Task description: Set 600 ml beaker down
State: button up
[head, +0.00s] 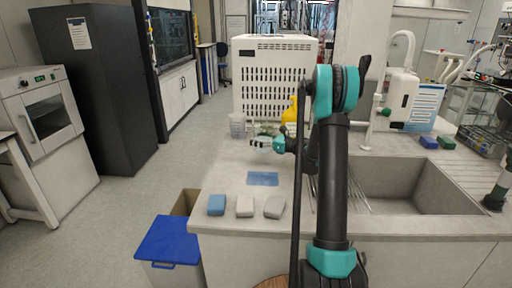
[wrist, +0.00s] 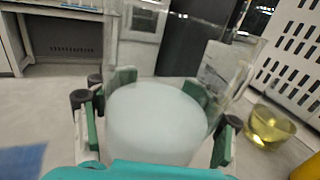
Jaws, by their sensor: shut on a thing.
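My gripper (head: 262,144) reaches left over the counter, in front of the white slotted box. In the wrist view its green-padded fingers (wrist: 156,112) are shut around a clear beaker (wrist: 155,135) with whitish contents. The beaker looks about upright there. In the head view it is small and partly hidden by my gripper, so I cannot tell whether its base touches the counter. A blue mat (head: 262,178) lies bare on the counter (head: 225,163), nearer the front edge; its corner shows in the wrist view (wrist: 22,160).
Another clear container (head: 237,125) stands behind my gripper. A glass with yellow liquid (wrist: 268,126) and a yellow bottle (head: 290,115) are to the right. A blue, a white and a grey block (head: 274,207) line the front edge. A sink (head: 410,185) lies right.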

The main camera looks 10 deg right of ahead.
aim_at(271, 149)
jog(key=shift+f, duration=2)
jog(key=shift+f, duration=0.1)
jog(key=o, duration=1.4)
jog(key=shift+s+d, duration=0.1)
jog(key=shift+d, duration=0.1)
jog(key=v, duration=1.1)
jog(key=shift+s+d, duration=0.2)
